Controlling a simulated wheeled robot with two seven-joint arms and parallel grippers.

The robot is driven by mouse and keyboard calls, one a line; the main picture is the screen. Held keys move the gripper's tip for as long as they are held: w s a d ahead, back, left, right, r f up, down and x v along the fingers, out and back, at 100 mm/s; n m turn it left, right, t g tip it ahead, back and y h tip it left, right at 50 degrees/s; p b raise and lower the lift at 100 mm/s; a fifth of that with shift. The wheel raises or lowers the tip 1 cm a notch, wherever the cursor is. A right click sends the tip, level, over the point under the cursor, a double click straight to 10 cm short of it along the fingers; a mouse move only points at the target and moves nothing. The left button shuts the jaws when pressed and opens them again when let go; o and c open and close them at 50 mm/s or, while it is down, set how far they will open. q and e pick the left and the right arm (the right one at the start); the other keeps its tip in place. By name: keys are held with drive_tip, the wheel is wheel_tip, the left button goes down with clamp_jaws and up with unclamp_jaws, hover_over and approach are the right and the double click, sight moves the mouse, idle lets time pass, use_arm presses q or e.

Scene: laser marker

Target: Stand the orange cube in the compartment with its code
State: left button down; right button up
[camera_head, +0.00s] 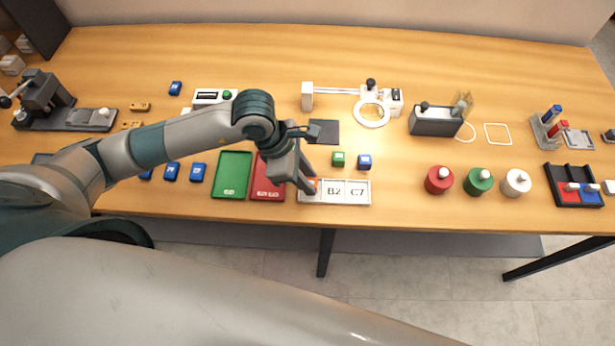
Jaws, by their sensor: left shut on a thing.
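The white rack (335,201) lies near the table's front edge, with compartments labelled B2 and C7 in view. Its leftmost compartment is mostly hidden by my left gripper. The orange cube (312,182) shows only as a small orange patch at the tips of my left gripper (307,186), which is shut on it at the rack's left end. I cannot tell whether the cube touches the compartment floor, and its code is not readable. My right gripper is not in view.
Green (232,175) and red (266,182) trays lie left of the rack. A green cube (338,158) and a blue cube (364,161) stand just behind it. A dark square pad (324,131) lies farther back. Red, green and white knobbed cylinders (439,180) stand to the right.

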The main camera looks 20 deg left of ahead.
use_arm(q)
drive_tip(key=shift+f+b, duration=0.4)
drive_tip(key=shift+b, duration=0.55)
idle(1.3)
idle(0.3)
drive_tip(key=c, duration=1.4)
unclamp_jaws()
drive_tip(key=shift+b+v, duration=2.1)
drive_tip(key=shift+v, duration=6.6)
drive_tip(key=shift+a, duration=0.1)
